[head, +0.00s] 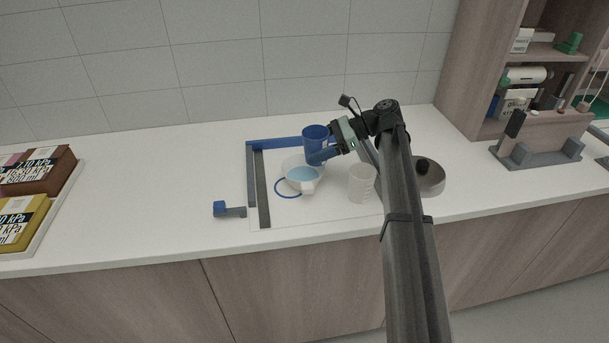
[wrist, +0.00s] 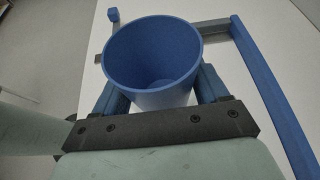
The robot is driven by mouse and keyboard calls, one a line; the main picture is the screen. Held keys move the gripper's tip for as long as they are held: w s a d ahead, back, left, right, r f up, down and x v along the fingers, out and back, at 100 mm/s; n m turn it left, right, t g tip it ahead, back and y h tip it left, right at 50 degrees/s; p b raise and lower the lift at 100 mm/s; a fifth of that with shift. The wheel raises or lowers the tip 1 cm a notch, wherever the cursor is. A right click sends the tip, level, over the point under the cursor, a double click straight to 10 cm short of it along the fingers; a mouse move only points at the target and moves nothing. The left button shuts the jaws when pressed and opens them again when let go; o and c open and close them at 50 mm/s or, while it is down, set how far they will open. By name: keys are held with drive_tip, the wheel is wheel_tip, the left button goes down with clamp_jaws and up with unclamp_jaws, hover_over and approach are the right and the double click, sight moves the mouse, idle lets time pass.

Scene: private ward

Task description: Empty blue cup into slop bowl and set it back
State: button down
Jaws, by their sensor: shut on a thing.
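The blue cup (head: 316,131) stands roughly upright between the fingers of my gripper (head: 322,154), just behind the slop bowl. In the wrist view the blue cup (wrist: 150,98) shows its open mouth, and my gripper (wrist: 160,88) is shut on its sides. I cannot tell whether the cup's base touches the counter.
Blue and grey bars (head: 251,175) edge the work area. A translucent beaker (head: 361,184) stands right of the bowl, and a metal round dish (head: 430,181) lies beyond my arm. The counter's left middle is mostly clear.

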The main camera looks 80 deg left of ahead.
sight(326, 130)
drive_tip(key=shift+r, duration=1.95)
drive_tip(key=shift+g, duration=0.3)
drive_tip(key=w+a+f+m+t+y, duration=0.1)
drive_tip(key=w+a+f+m+y, duration=0.15)
drive_tip(key=w, duration=0.25)
drive_tip(key=w+a+f+m+y, duration=0.2)
drive_tip(key=w+a+y, duration=0.1)
drive_tip(key=w, duration=0.3)
drive_tip(key=shift+h, duration=0.25)
drive_tip(key=shift+s+d+f, duration=0.1)
drive_tip(key=shift+d+f, duration=0.05)
drive_tip(key=shift+f, duration=1.25)
drive_tip(key=shift+s+d+f, duration=0.1)
drive_tip(key=shift+f, duration=1.25)
drive_tip(key=shift+f, duration=0.6)
